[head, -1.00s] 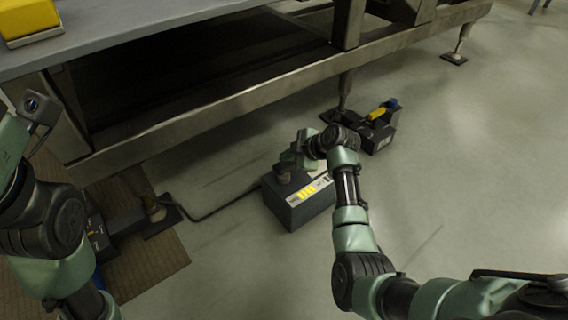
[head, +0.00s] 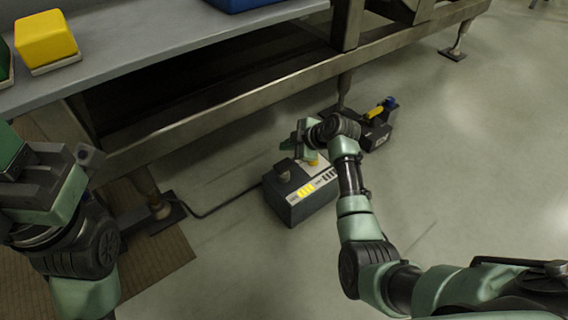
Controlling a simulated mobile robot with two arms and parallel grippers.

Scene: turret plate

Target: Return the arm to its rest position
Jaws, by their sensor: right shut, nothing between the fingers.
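My right arm reaches in from the lower right. Its gripper (head: 296,146) is shut and empty, in front of or over the back of a dark grey box (head: 296,210) on the floor; the exact gap cannot be told. The box has a light top panel with yellow labels, a dark raised knob and a small yellow part (head: 313,160) near the gripper. My left arm comes in from the left edge, with its gripper (head: 58,178) folded up near the bench. Its fingers are not clear enough to tell whether they are open.
A grey bench (head: 180,48) on a metal frame spans the top left, with a yellow block (head: 46,42) and a blue object (head: 240,4) on it. A second dark box (head: 376,136) stands behind my right wrist. A cable (head: 225,204) runs along the floor. Floor at right is clear.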

